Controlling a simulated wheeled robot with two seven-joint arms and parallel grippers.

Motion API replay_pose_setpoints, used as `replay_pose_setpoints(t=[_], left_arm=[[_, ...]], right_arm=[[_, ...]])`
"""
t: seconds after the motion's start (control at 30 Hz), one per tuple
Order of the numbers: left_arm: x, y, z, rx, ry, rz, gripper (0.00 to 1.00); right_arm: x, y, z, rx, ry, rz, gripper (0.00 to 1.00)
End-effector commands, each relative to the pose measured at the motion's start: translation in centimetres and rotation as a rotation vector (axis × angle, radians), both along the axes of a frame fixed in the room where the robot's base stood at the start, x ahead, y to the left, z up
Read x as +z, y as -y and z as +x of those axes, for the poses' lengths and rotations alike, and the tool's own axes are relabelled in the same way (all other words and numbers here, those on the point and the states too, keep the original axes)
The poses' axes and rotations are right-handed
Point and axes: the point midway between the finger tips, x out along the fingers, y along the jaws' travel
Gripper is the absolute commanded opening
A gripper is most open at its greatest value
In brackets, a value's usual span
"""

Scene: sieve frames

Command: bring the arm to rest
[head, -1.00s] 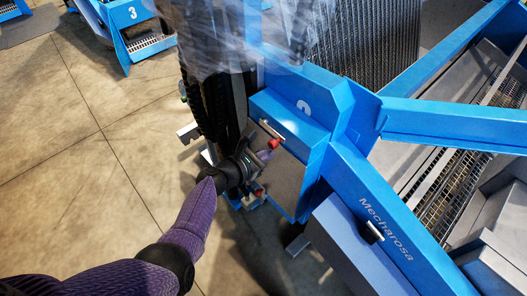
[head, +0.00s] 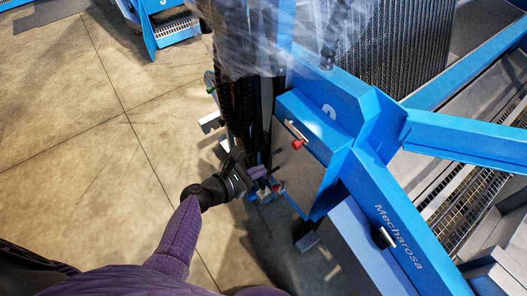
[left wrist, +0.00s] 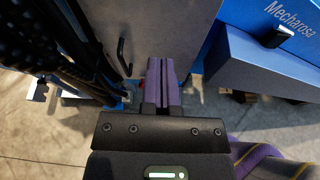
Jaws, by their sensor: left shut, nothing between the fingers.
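My left gripper (head: 266,176) is in the head view, at the end of my purple arm coming in from the lower left. Its purple fingers are together with nothing between them. They also show shut in the left wrist view (left wrist: 162,82). The gripper is low beside the blue machine (head: 360,133), in front of its grey panel (head: 300,172). I see no contact with the panel, though the exact gap is hard to tell. My right gripper is not in view.
Black hoses (head: 241,115) run down just beyond the gripper. Open concrete floor (head: 90,150) lies to the left.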

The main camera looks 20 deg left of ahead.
Motion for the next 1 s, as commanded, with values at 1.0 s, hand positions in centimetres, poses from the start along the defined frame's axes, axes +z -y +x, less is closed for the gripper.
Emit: replay_pose_setpoints(t=[1.0], left_arm=[[5.1,-2.8,-20.9,-1.98,0.635,1.777,0.0]], right_arm=[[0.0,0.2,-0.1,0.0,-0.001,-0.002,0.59]])
